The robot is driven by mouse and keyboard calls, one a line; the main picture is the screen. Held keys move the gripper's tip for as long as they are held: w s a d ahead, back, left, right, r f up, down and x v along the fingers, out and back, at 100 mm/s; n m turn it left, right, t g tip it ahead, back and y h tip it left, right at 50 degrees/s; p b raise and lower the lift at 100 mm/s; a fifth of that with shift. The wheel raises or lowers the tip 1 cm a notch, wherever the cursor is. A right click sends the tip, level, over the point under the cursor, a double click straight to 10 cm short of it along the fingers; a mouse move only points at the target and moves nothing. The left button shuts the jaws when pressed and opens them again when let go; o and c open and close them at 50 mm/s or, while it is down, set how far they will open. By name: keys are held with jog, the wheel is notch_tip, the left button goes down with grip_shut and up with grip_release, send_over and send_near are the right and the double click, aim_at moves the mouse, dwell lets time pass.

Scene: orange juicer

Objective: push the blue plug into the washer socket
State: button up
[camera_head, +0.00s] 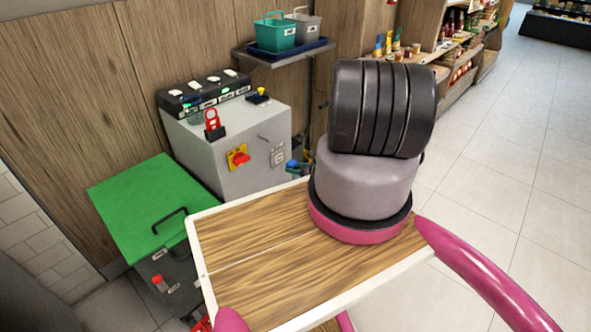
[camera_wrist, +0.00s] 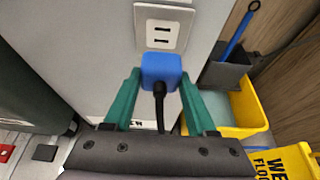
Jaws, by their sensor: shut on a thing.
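My gripper (camera_wrist: 160,75) has its two green fingers on either side of the blue plug (camera_wrist: 161,66) and is shut on it. A black cord runs from the plug back between the fingers. The pale socket plate (camera_wrist: 164,12) with two dark slots is on the grey cabinet face, just beyond the plug in the wrist view. The slots show above the plug's top edge; I cannot tell whether the plug touches the plate. The socket (camera_head: 278,155) also shows on the cabinet in the head view, where my gripper is not clearly visible.
The grey cabinet (camera_head: 245,185) carries a red and yellow switch (camera_head: 239,158). A green-topped box (camera_head: 140,200) stands left of it. A yellow bucket (camera_wrist: 250,106) and a dark holder (camera_wrist: 222,72) with a blue handle are right of the plug. A wooden board (camera_head: 260,265) lies in front.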

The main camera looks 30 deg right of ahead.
aim_at(289, 162)
jog(key=shift+w+a, duration=0.3)
jog(key=shift+w, duration=0.5)
jog(key=shift+w+a, duration=0.25)
jog(key=shift+w, duration=0.5)
jog(key=shift+w+a, duration=0.3)
jog(key=shift+w, duration=0.5)
jog(key=shift+w+a, duration=0.2)
jog(key=shift+w, duration=0.35)
jog(key=o, duration=1.4)
jog(key=shift+c, duration=0.2)
jog(key=v, duration=1.1)
jog(key=shift+w, duration=0.1)
jog(key=shift+r, duration=0.1)
